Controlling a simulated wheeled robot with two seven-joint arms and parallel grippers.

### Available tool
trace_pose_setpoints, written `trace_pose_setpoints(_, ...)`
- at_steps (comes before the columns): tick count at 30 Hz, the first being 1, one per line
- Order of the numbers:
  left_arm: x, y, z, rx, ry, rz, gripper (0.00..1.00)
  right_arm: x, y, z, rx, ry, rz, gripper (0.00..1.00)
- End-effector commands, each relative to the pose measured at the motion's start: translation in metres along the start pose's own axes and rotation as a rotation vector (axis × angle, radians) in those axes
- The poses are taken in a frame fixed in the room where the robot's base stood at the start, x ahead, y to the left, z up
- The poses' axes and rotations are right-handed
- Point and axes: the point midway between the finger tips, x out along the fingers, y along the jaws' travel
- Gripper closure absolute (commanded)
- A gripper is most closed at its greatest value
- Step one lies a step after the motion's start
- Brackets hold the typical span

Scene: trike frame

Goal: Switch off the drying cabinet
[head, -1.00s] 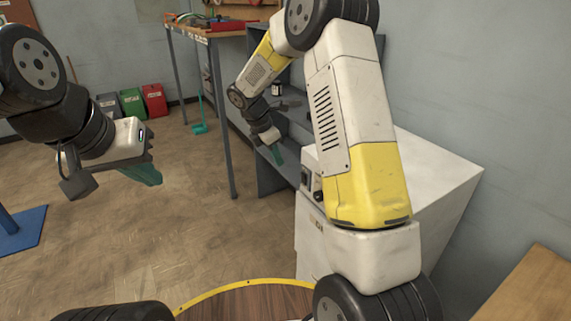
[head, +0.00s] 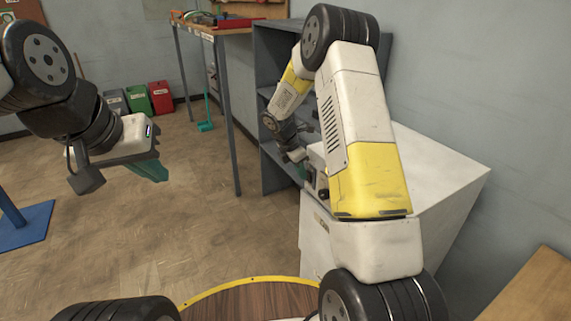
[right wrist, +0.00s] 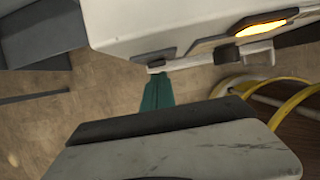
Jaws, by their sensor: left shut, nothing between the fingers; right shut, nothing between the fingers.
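The white drying cabinet (head: 440,185) stands at the right in the head view, partly hidden by my right arm. Small dark fittings (head: 322,182) show on its front. In the right wrist view its white body (right wrist: 170,22) fills the top, with a lit amber lamp (right wrist: 264,27) and a small dark-and-light fitting (right wrist: 156,64). My right gripper (right wrist: 157,88), with teal fingers, is shut and empty just below that fitting; whether they touch cannot be told. My left gripper (head: 152,172) is shut and empty above the floor at the left.
A grey shelf unit (head: 272,65) stands behind the cabinet, close to my right forearm. A round wooden table with a yellow rim (head: 245,281) is at the front. Red, green and grey bins (head: 161,97) stand at the back. The floor in the middle is clear.

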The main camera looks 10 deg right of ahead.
Motion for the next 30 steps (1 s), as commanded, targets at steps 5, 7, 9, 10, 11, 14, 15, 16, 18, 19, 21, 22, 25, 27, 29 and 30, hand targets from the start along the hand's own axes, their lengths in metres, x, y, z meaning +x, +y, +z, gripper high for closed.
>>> trace_pose_setpoints(5, 0.000, 0.000, 0.000, 0.000, 0.000, 0.000, 1.00, 0.001, 0.000, 0.004, 0.000, 0.000, 0.000, 1.00)
trace_pose_setpoints(7, 0.000, 0.000, 0.000, 0.000, 0.000, 0.000, 1.00, 0.001, 0.000, 0.004, 0.000, 0.000, 0.000, 1.00)
trace_pose_setpoints(9, 0.000, 0.000, 0.000, 0.000, 0.000, 0.000, 1.00, 0.001, 0.000, 0.004, 0.000, 0.000, 0.000, 1.00)
trace_pose_setpoints(10, 0.000, 0.000, 0.000, 0.000, 0.000, 0.000, 1.00, 0.001, 0.000, 0.004, 0.000, 0.000, 0.000, 1.00)
trace_pose_setpoints(11, 0.000, 0.000, 0.000, 0.000, 0.000, 0.000, 1.00, 0.001, 0.000, 0.004, 0.000, 0.000, 0.000, 1.00)
trace_pose_setpoints(14, 0.000, 0.000, 0.000, 0.000, 0.000, 0.000, 1.00, 0.001, 0.000, 0.010, 0.002, -0.001, 0.000, 1.00)
trace_pose_setpoints(15, 0.000, 0.000, 0.000, 0.000, 0.000, 0.000, 1.00, 0.001, 0.000, 0.011, 0.001, 0.000, 0.000, 1.00)
trace_pose_setpoints(16, 0.000, 0.000, 0.000, 0.000, 0.000, 0.000, 1.00, 0.001, 0.000, 0.010, 0.000, 0.000, 0.000, 1.00)
trace_pose_setpoints(18, 0.000, 0.000, 0.000, 0.000, 0.000, 0.000, 1.00, 0.001, 0.000, 0.011, 0.001, -0.001, 0.000, 1.00)
trace_pose_setpoints(19, 0.000, 0.000, 0.000, 0.000, 0.000, 0.000, 1.00, 0.001, 0.000, 0.011, 0.001, -0.001, 0.000, 1.00)
trace_pose_setpoints(21, 0.000, 0.000, 0.000, 0.000, 0.000, 0.000, 1.00, 0.001, 0.000, 0.011, 0.001, -0.002, 0.000, 1.00)
trace_pose_setpoints(22, 0.000, 0.000, 0.000, 0.000, 0.000, 0.000, 1.00, 0.001, 0.000, 0.011, 0.001, -0.002, 0.000, 1.00)
trace_pose_setpoints(25, 0.000, 0.000, 0.000, 0.000, 0.000, 0.000, 1.00, -0.001, 0.000, 0.012, 0.002, -0.002, 0.000, 1.00)
trace_pose_setpoints(27, 0.000, 0.000, 0.000, 0.000, 0.000, 0.000, 1.00, -0.004, 0.000, 0.013, 0.003, -0.003, 0.001, 1.00)
trace_pose_setpoints(29, 0.000, 0.000, 0.000, 0.000, 0.000, 0.000, 1.00, -0.007, 0.000, 0.015, 0.003, -0.003, 0.001, 1.00)
trace_pose_setpoints(30, 0.000, 0.000, 0.000, 0.000, 0.000, 0.000, 1.00, -0.008, 0.000, 0.015, 0.003, -0.003, 0.001, 1.00)
